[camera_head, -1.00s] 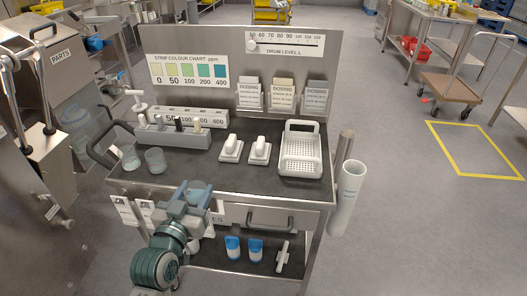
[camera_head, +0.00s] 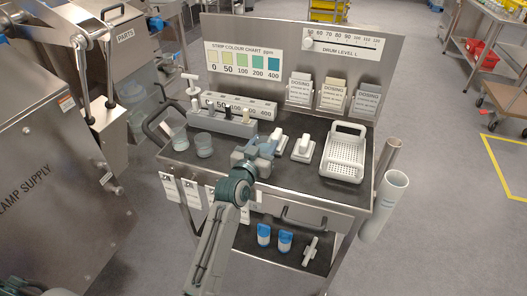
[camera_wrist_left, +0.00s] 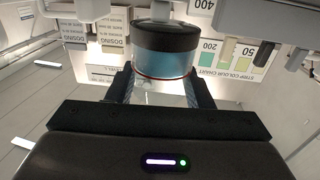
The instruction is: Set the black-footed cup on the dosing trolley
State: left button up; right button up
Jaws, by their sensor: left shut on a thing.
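The dosing trolley (camera_head: 305,182) is a steel cart with a dark top and an upright back panel. My left gripper (camera_head: 262,152) is over the front middle of its top, in front of the white-handled blocks. In the left wrist view, whose picture is upside down, the left gripper (camera_wrist_left: 163,88) is shut on the black-footed cup (camera_wrist_left: 163,65). The cup has a clear bluish body, a thin red line and a wide black foot turned away from the gripper's body. In the head view the gripper hides the cup, and I cannot tell whether it touches the top.
Two clear cups (camera_head: 203,146) stand at the top's left, before a grey rack (camera_head: 222,122). Two white-handled blocks (camera_head: 303,148) and a white perforated basket (camera_head: 343,155) stand to the right. A white tube (camera_head: 384,205) hangs off the right side. The front right of the top is clear.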

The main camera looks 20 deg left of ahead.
pick_arm(q)
notch_tip(320, 180, down, 3)
jog(key=shift+f, duration=0.1)
jog(key=shift+f, duration=0.15)
jog(key=o, duration=1.4)
